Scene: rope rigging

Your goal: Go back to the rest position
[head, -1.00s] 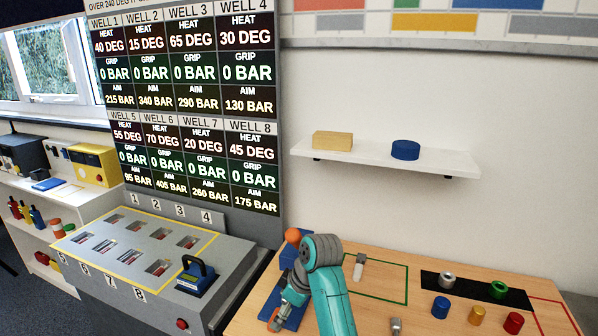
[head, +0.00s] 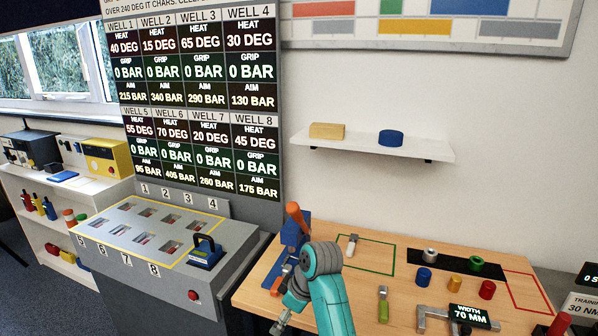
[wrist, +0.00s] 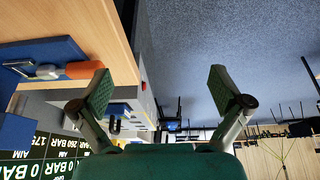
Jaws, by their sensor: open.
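My teal arm shows at the bottom middle of the head view, with my gripper (head: 277,325) at the frame's lower edge, over the table's front left side. In the wrist view my gripper (wrist: 160,92) has its two fingers wide apart with nothing between them. Beyond them are the grey-blue floor and the table's edge. A tool with an orange handle (wrist: 84,69) lies on a blue mat near the left finger in the wrist view, apart from it.
The wooden table (head: 385,268) holds a blue stand (head: 294,236) with an upright orange handle (head: 297,215), several coloured cylinders and tools. A wall shelf (head: 375,145) hangs above. Floor beyond the table looks free.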

